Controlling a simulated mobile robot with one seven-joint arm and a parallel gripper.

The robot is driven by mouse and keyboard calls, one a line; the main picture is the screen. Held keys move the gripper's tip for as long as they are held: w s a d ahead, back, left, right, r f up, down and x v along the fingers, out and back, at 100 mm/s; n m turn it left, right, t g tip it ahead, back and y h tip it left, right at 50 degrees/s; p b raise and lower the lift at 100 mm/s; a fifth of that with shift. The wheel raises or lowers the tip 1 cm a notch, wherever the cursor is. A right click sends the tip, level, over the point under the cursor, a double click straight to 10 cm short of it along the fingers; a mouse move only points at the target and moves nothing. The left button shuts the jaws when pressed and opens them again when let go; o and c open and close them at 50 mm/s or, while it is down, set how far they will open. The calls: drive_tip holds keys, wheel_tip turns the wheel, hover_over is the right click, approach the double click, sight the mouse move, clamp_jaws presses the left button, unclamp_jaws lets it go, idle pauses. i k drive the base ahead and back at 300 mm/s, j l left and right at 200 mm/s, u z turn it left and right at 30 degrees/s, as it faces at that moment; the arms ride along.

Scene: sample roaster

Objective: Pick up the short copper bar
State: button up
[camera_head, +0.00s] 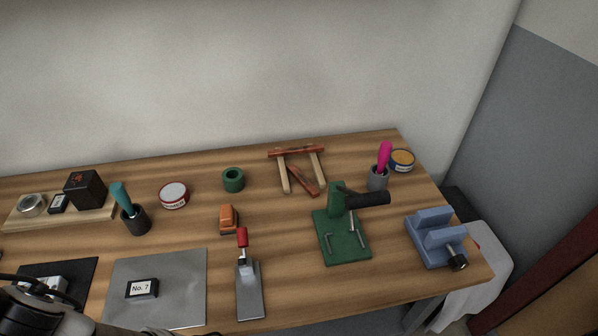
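Two reddish-brown, copper-coloured bars show at the back of the wooden bench. The longer bar (283,154) rests across the tops of two pale wooden supports. The short copper bar (303,181) lies slantwise below it, between the two supports, its lower right end close to the right support. I cannot tell whether it touches that support. Part of my arm shows at the bottom left corner, far from the bars. My gripper's fingers are not in view.
A green stand with a black handle (341,240) and a blue vise (433,239) stand right of the bars. A green ring (233,180) stands to their left. An orange block (228,218) and a red-handled tool (249,291) are nearer. Bench surface (285,215) before the bars is clear.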

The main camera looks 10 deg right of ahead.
sight(294, 172)
drive_tip(key=j+z, duration=1)
drive_tip(key=z, duration=0.15)
drive_tip(key=i, duration=0.4)
